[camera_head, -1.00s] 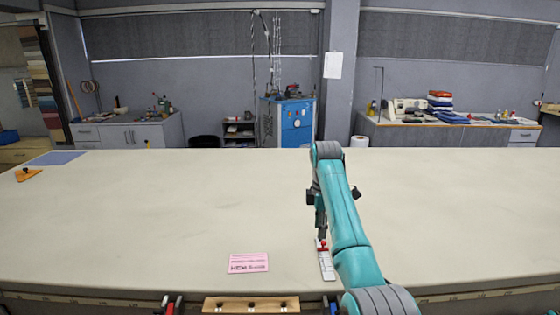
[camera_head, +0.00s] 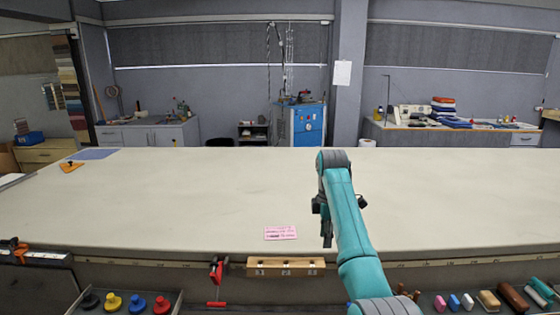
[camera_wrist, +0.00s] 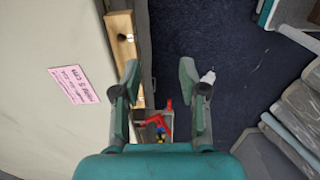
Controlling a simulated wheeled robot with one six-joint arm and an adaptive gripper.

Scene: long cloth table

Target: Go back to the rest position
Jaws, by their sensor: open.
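My gripper (camera_head: 327,236) hangs at the end of my teal arm, near the front edge of the cloth table (camera_head: 180,205), to the right of a pink card. In the wrist view my gripper (camera_wrist: 159,78) has its two fingers apart with nothing between them. Beneath the gap lie dark floor and the table's front edge with a wooden rail. My arm hides part of the table behind it.
The pink card (camera_head: 280,233) lies near the front edge. The wooden rail (camera_head: 286,266) and a red clamp (camera_head: 217,270) are at the table's front. Coloured knobs (camera_head: 113,302) sit in a tray at lower left. The tabletop's middle is clear.

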